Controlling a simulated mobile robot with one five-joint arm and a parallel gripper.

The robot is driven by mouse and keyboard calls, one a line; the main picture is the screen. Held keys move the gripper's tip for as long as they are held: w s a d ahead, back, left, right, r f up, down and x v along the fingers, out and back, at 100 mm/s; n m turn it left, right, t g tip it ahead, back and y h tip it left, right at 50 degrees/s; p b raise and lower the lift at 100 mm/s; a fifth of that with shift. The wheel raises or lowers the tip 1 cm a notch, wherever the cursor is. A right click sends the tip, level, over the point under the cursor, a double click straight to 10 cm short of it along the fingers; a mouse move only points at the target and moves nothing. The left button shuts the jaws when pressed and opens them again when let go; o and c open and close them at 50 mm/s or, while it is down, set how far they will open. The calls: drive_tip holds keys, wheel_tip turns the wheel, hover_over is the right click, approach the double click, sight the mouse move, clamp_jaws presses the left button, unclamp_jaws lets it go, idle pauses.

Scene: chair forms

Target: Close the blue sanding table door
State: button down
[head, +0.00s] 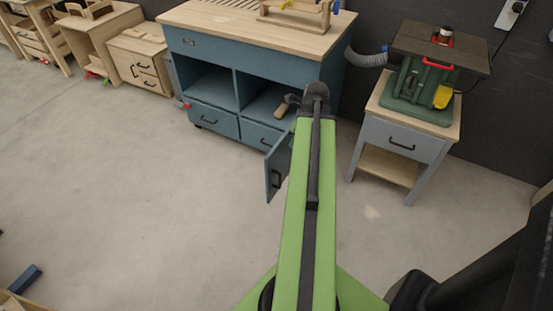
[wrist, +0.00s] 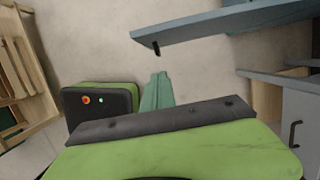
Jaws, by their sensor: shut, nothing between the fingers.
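The blue sanding table (head: 250,56) stands against the back wall in the head view. Its blue door (head: 277,168) stands open, jutting out from the lower front, with a black handle on it. My green arm hides the door's right side and part of the opening. In the wrist view the door (wrist: 225,32) crosses the top right, its dark handle near its left end. In the head view the gripper is hidden behind my arm.
A hammer (head: 287,106) lies in the right open compartment. A grey cabinet (head: 402,140) with a green machine (head: 423,88) stands right of the table. Wooden cabinets (head: 140,62) stand at the left.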

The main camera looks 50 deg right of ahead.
drive_tip(key=b, duration=1)
approach(278, 153)
drive_tip(key=s+a+f, duration=0.3)
drive_tip(key=s+f, duration=0.2)
drive_tip(key=w, duration=0.2)
drive_tip(key=w+a, duration=0.1)
drive_tip(key=w, duration=0.1)
drive_tip(key=shift+r, duration=0.3)
